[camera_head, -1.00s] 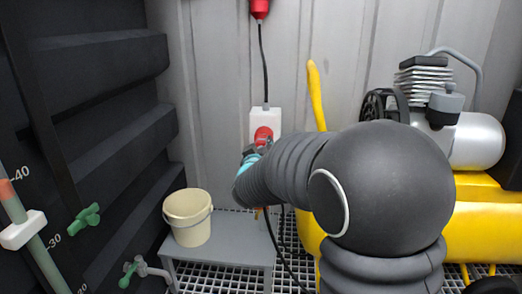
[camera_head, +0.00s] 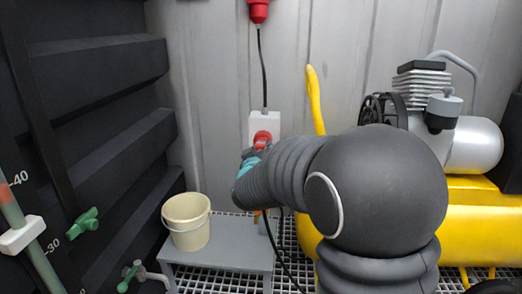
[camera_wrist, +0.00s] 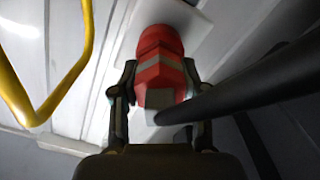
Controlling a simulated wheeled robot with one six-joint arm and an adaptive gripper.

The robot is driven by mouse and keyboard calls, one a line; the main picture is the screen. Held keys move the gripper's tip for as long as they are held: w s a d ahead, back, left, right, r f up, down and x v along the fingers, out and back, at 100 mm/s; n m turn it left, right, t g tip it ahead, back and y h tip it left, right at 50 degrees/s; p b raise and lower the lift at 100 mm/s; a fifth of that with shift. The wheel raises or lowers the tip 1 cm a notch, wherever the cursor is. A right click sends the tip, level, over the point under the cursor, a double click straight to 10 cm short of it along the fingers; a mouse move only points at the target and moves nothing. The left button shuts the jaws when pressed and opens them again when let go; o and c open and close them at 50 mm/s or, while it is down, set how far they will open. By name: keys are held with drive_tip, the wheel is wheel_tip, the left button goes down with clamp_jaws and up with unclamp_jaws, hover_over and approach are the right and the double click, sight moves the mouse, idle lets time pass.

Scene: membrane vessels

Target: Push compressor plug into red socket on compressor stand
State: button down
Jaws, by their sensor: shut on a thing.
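The white socket box (camera_head: 264,122) with its red socket (camera_head: 262,137) stands against the wall, above a grey step. My gripper (camera_head: 252,157) is right below and in front of the red socket, largely hidden behind my arm. In the wrist view my gripper (camera_wrist: 160,88) is shut on the red plug (camera_wrist: 163,78), one finger on each side. The plug lines up with the red socket (camera_wrist: 158,40) on the white box (camera_wrist: 188,18) and appears to touch it. I cannot tell how deep it sits. A thick black cable (camera_wrist: 255,82) crosses at the right.
A cream bucket (camera_head: 186,222) stands on the grey step (camera_head: 225,243) at the left. The yellow and silver compressor (camera_head: 480,145) is at the right, with its yellow handle (camera_head: 315,98) near my arm.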

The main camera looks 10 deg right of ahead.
drive_tip(key=shift+w+d, duration=0.15)
drive_tip(key=shift+w, duration=0.4)
idle(0.6)
drive_tip(key=c, duration=0.5)
unclamp_jaws()
